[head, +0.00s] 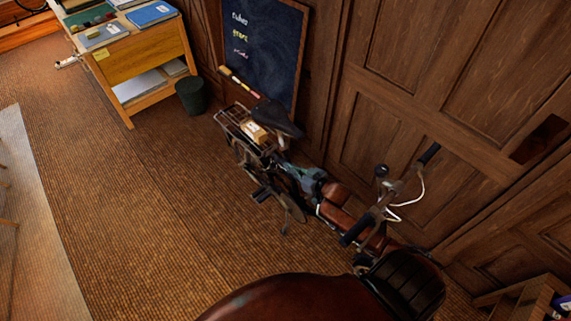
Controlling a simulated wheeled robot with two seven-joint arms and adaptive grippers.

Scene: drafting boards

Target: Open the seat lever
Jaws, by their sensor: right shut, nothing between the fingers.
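A bicycle stands along the panelled wall, with its black saddle (277,119) toward the chalkboard and its handlebar (383,208) to the right. The seat lever is too small and dark to make out; the area under the saddle is partly covered by my gripper. My right arm reaches in from the bottom right along the bicycle. My right gripper (286,164) is at its end, just below the saddle near the seat post. It is shut with nothing held. I cannot tell whether it touches the bicycle. My left gripper is out of view.
A rear rack (232,121) carries a small box (254,132). Behind are a chalkboard (265,60) and a dark bin (191,96). A wooden desk (137,65) stands upper left, and a wooden stand (518,300) lower right. The carpet (130,210) left of the bicycle is clear.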

